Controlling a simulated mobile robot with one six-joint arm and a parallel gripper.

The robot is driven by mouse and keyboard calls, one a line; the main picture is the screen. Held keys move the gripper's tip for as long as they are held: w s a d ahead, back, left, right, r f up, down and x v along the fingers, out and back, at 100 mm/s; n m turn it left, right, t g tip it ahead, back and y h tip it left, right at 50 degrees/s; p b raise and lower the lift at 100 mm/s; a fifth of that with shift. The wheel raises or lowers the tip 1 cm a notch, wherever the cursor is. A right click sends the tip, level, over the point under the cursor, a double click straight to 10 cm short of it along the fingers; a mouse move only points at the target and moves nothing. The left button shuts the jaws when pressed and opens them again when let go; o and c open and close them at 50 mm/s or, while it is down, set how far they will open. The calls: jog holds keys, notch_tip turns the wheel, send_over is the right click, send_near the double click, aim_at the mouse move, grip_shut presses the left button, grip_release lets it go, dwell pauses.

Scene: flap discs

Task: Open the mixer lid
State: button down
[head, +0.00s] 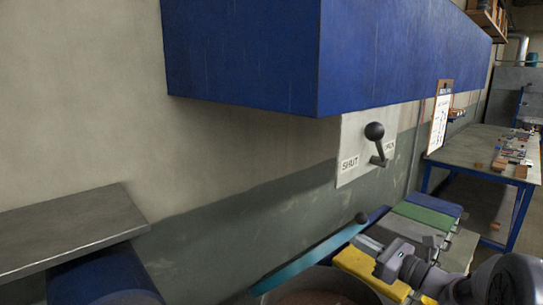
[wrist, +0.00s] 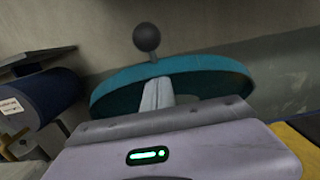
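The teal mixer lid (head: 318,250) shows as a narrow slanting band at the back edge of the mixer bowl (head: 372,289), so it looks raised. Its dark ball knob (head: 361,218) is at the upper edge. In the wrist view the lid (wrist: 215,82) is a broad teal disc with the knob (wrist: 147,37) standing above it. My gripper (head: 368,243) is at the right of the bowl, close to the lid. In the wrist view its pale fingers (wrist: 160,82) look together in front of the lid, with nothing seen between them. Whether the tips touch the lid is unclear.
A lever (head: 376,143) is on a wall plate (head: 352,172) marked SHUT at its left. A large blue box (head: 340,55) overhangs from above. A grey slab (head: 70,230) is at the left. A workbench (head: 470,150) with small items stands at the far right.

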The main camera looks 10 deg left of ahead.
jog(key=w+a+r+p, duration=0.1)
jog(key=a+r+p, duration=0.1)
jog(key=w+a+r+p, duration=0.1)
jog(key=a, duration=0.1)
jog(key=w+a+r+p, duration=0.1)
jog(key=w+r+p, duration=0.1)
jog(key=shift+a+r+p, duration=0.3)
jog(key=shift+a+r, duration=0.05)
jog(key=shift+a, duration=0.05)
jog(key=r+p+x, duration=0.2)
jog(key=p+x, duration=0.8)
jog(key=x, duration=1.3)
jog(key=shift+r+h, duration=0.3)
jog(key=shift+r, duration=0.1)
jog(key=shift+d+g, duration=0.2)
jog(key=shift+g, duration=0.1)
jog(key=b+v, duration=0.4)
jog(key=v, duration=0.5)
